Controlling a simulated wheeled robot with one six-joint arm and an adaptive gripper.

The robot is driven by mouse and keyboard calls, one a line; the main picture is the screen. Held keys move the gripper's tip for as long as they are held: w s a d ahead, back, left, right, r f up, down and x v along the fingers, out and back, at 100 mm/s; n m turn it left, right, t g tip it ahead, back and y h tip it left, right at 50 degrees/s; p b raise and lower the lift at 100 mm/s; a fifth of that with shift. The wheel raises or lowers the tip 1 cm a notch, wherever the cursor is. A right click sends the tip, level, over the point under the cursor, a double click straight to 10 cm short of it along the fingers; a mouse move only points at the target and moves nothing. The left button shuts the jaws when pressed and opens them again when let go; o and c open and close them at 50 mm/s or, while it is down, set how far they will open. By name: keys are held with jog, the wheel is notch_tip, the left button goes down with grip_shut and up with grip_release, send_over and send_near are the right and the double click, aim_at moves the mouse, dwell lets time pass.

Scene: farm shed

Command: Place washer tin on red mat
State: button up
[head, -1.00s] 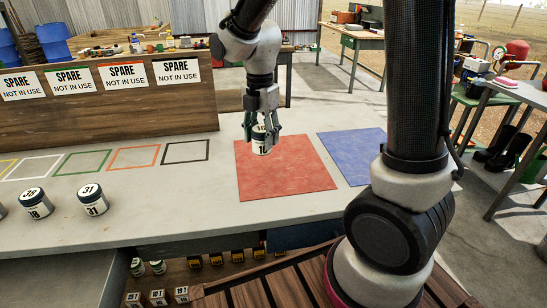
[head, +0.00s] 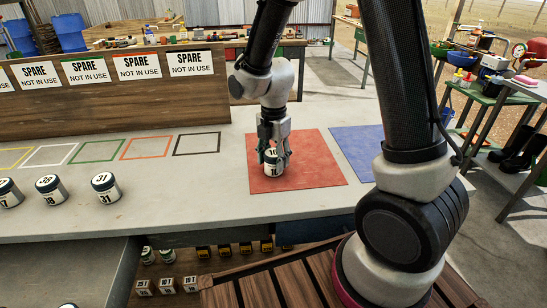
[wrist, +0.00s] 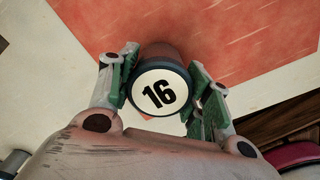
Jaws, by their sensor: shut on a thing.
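A small tin (head: 273,162) with a dark lid and a white label is in my gripper (head: 273,158). The red mat (wrist: 240,40) also fills much of the wrist view. I cannot tell whether the tin's base touches the mat.
Several similar numbered tins, one marked 31 (head: 106,188), stand on the bench (head: 190,210) to the left. A blue mat (head: 358,143) lies right of the red one. Coloured outlined squares and a wooden board (head: 120,105) with SPARE signs are behind. Most of the red mat is clear.

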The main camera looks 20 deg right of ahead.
aim_at(274, 152)
jog(key=o, duration=1.1)
jog(key=shift+f, duration=0.1)
notch_tip(274, 152, up, 12)
jog(key=shift+f, duration=0.25)
jog(key=s+d+r+m+t, duration=0.1)
jog(key=s+d+r+m, duration=0.2)
jog(key=s+d+m, duration=0.2)
jog(key=s+d+r+m+t, duration=0.1)
jog(key=s+d+r+m, duration=0.3)
jog(key=s+m, duration=0.3)
jog(key=s+d+r+m+t, duration=0.2)
jog(key=s+d+r+m, duration=0.2)
jog(key=s+m, duration=0.3)
jog(key=shift+d+r+m, duration=0.1)
jog(key=shift+d+m, duration=0.2)
jog(key=shift+m, duration=0.65)
jog(key=shift+d+f+m, duration=0.1)
jog(key=shift+d+m, duration=0.15)
jog(key=shift+m, duration=0.75)
jog(key=shift+d+r+m, duration=0.1)
jog(key=shift+d+m, duration=0.2)
jog(key=shift+m, duration=0.65)
